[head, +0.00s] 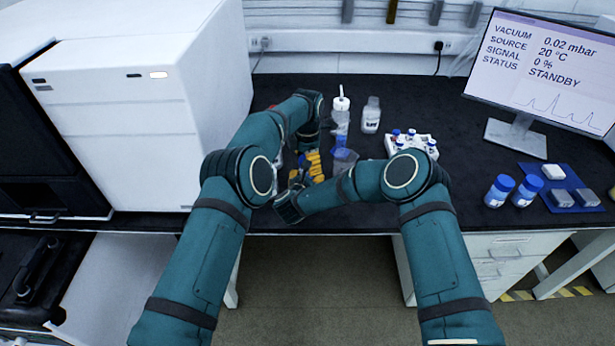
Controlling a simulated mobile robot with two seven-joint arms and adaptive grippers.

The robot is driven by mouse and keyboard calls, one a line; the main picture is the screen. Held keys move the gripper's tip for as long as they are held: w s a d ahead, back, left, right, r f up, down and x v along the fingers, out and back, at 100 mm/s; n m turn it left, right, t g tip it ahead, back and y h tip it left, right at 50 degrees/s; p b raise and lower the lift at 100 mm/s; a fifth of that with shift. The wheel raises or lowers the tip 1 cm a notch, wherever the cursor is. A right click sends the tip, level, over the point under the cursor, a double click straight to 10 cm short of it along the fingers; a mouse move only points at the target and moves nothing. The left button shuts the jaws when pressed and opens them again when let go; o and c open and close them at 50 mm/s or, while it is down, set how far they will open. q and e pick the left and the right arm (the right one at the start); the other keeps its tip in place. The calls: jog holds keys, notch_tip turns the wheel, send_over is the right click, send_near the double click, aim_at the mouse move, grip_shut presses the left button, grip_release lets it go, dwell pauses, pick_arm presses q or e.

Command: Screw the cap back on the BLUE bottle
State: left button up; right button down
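Both of my grippers meet at the middle-left of the black bench, close to a yellow and dark item (313,165) that I cannot make out. My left gripper (284,156) is mostly hidden by its own arm. My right gripper (297,182) is small and partly covered by its wrist. Finger opening and anything held cannot be made out. No loose cap or open blue bottle is clearly visible between them. Two white bottles with blue caps stand at the right, one at the left of the pair (498,191) and one beside it (526,191).
Behind the grippers stand a squeeze bottle (341,118), a clear beaker (344,160) and a white-labelled bottle (371,115). A white rack (417,140) holds blue-capped vials. A monitor (546,66) and a blue mat (562,179) are right. A white instrument (125,120) is left.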

pick_arm(q)
jog(key=shift+r, duration=0.1)
jog(key=shift+r, duration=2.45)
jog(key=shift+c, duration=0.2)
jog(key=shift+n+t+h, duration=0.3)
jog(key=shift+n+t, duration=0.4)
jog(key=shift+n, duration=0.1)
jog(key=r, duration=0.1)
jog(key=w+d+r, duration=0.1)
jog(key=r, duration=0.2)
jog(key=shift+w+d+r, duration=0.1)
jog(key=shift+w+d, duration=0.05)
jog(key=shift+w, duration=0.2)
jog(key=shift+s+n, duration=0.2)
jog(key=shift+n, duration=0.2)
jog(key=shift+s+a+n+g, duration=0.4)
jog(key=shift+s+a+n, duration=0.35)
jog(key=shift+n, duration=0.25)
jog(key=shift+w+f, duration=0.15)
jog(key=shift+f, duration=3.95)
